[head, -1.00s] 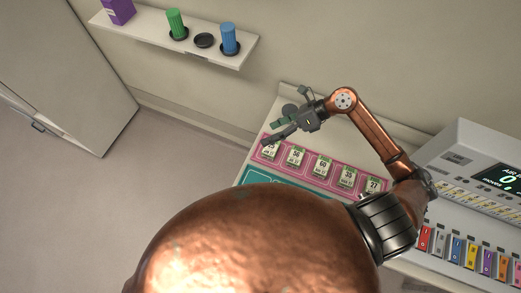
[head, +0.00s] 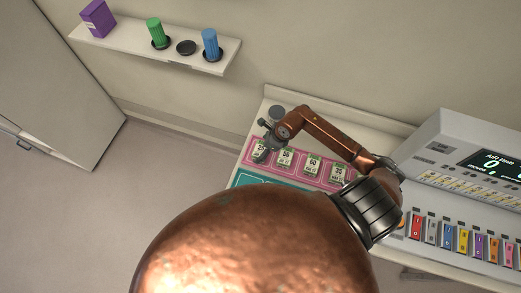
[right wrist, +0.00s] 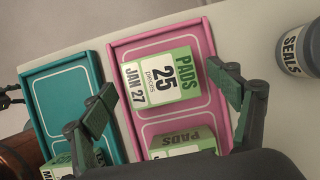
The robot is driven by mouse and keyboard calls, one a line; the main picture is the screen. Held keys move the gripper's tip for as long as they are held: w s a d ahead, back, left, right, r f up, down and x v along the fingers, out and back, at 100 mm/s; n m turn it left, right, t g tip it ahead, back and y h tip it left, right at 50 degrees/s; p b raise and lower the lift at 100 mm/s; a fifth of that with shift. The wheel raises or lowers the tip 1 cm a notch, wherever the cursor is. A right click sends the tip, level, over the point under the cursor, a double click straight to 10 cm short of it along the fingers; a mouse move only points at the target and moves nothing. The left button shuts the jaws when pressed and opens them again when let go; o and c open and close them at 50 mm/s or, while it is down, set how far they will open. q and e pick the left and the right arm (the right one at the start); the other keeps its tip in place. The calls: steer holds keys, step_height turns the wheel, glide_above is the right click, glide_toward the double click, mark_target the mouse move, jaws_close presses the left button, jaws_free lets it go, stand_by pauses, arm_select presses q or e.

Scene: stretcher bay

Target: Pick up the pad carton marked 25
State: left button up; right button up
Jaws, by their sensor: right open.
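The pad carton marked 25 (right wrist: 162,78) is white and green, with "PADS" and "JAN 27" on it. It lies at the far end of the pink tray (right wrist: 200,28). In the head view the carton (head: 261,146) sits at the left end of the row, partly covered by my gripper. My right gripper (head: 265,142) is open above it. In the right wrist view the fingers of the gripper (right wrist: 162,98) stand on either side of the carton, apart from it. My left gripper does not show.
Other pad cartons (head: 313,167) stand in the pink tray to the right. A teal tray (right wrist: 65,98) lies beside it. A grey tub marked SEALS (right wrist: 297,50) stands close by. A console (head: 465,165) with coloured cartridges is at the right. A wall shelf (head: 220,66) is at upper left.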

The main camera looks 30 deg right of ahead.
steer(key=shift+x, duration=0.8)
steer(key=shift+c, duration=0.3)
steer(key=c, duration=1.3)
steer(key=shift+c, duration=0.2)
steer(key=shift+r, duration=0.1)
